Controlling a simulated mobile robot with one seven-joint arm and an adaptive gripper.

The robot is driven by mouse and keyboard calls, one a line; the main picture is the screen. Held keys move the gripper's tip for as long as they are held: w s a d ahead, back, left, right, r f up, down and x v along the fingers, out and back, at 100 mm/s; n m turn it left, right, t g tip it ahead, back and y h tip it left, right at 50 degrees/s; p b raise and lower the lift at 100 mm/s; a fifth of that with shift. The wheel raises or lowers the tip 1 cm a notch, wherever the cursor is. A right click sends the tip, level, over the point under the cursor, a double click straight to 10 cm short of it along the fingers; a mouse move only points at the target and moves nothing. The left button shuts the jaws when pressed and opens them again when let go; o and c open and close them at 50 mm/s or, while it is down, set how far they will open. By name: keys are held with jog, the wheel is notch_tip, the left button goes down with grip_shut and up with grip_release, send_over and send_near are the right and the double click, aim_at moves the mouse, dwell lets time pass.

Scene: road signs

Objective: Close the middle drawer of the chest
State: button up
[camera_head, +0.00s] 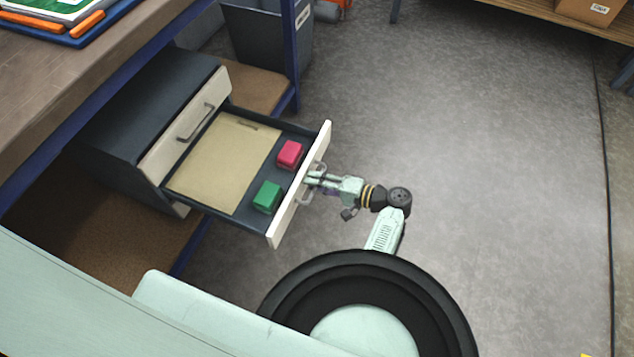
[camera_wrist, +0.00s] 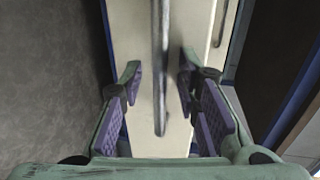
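The dark chest (camera_head: 150,100) stands on a low shelf under the table. Its middle drawer (camera_head: 247,223) is pulled far out, with a cream front (camera_head: 322,140) and a bar handle. A red block (camera_head: 289,153), a green block (camera_head: 267,196) and a flat tan sheet (camera_head: 225,160) lie inside. My gripper (camera_head: 312,181) is at the outer side of the drawer front, by its handle. In the wrist view the handle (camera_wrist: 160,60) runs between the two spread fingers, with gaps on both sides. The fingers are open, in front of the cream drawer front (camera_wrist: 143,120).
A closed drawer front (camera_head: 190,122) with a handle is above the open drawer. A blue table leg (camera_head: 292,50) and a dark bin (camera_head: 262,40) stand behind. The grey floor (camera_head: 490,150) to the right is clear.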

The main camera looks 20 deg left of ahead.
jog(key=shift+c, duration=0.2)
grip_shut()
dwell(0.6)
